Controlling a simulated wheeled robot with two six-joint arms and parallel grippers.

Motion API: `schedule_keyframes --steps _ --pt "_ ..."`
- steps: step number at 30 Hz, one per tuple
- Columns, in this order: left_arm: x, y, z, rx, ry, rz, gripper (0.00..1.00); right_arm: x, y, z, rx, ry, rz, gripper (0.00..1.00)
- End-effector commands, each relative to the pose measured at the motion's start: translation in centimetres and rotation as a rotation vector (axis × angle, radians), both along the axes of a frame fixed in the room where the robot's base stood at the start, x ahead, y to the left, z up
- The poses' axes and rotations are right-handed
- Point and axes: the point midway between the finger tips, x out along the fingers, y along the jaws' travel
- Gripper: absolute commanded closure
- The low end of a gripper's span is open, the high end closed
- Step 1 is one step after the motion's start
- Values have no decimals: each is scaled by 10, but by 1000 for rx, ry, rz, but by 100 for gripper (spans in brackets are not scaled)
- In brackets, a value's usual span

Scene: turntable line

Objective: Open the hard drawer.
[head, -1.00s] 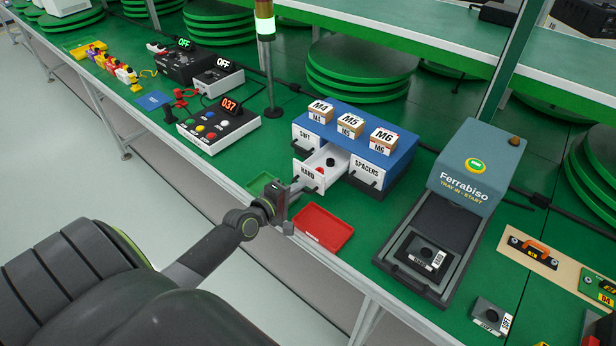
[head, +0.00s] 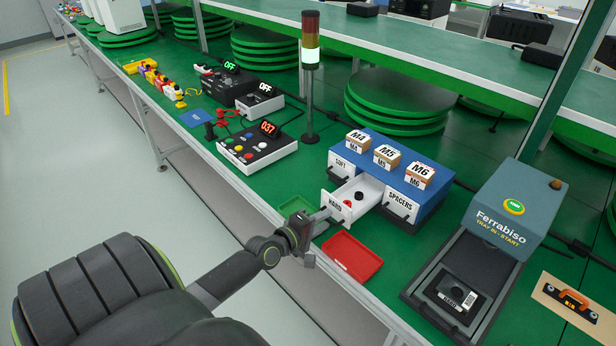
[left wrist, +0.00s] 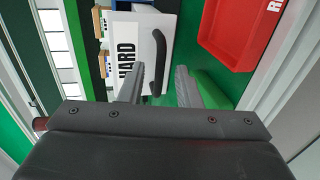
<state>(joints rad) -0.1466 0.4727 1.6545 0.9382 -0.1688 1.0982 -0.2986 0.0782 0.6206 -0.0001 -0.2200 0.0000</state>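The hard drawer (head: 338,206) is pulled out of the blue cabinet (head: 431,197). In the left wrist view the HARD front (left wrist: 138,45) carries a black curved handle (left wrist: 159,48). My left gripper (head: 318,218) is at the drawer front. In the left wrist view its fingers (left wrist: 161,75) are apart, with the handle between their tips in the picture; clear gaps show, and I cannot tell any contact. My right gripper is not in view.
A red tray (head: 352,256) lies right of my left gripper, near the table edge. A green tray (head: 297,206) is left of it. The SOFT (head: 343,166) and SPACERS (head: 399,206) drawers are shut. The Ferrabiso machine (head: 497,215) stands at the right.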

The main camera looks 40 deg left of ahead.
Motion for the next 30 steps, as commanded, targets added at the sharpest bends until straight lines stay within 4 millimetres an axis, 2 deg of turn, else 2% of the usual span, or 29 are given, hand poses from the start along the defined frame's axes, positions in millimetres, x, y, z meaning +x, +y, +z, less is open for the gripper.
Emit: schedule_keyframes --steps 5,21,30 --pt "-22 2 5 1 4 0 70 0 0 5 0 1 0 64" --pt "-127 11 27 1 4 0 70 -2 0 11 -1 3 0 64" --pt "-162 13 35 2 1 1 70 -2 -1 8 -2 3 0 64"
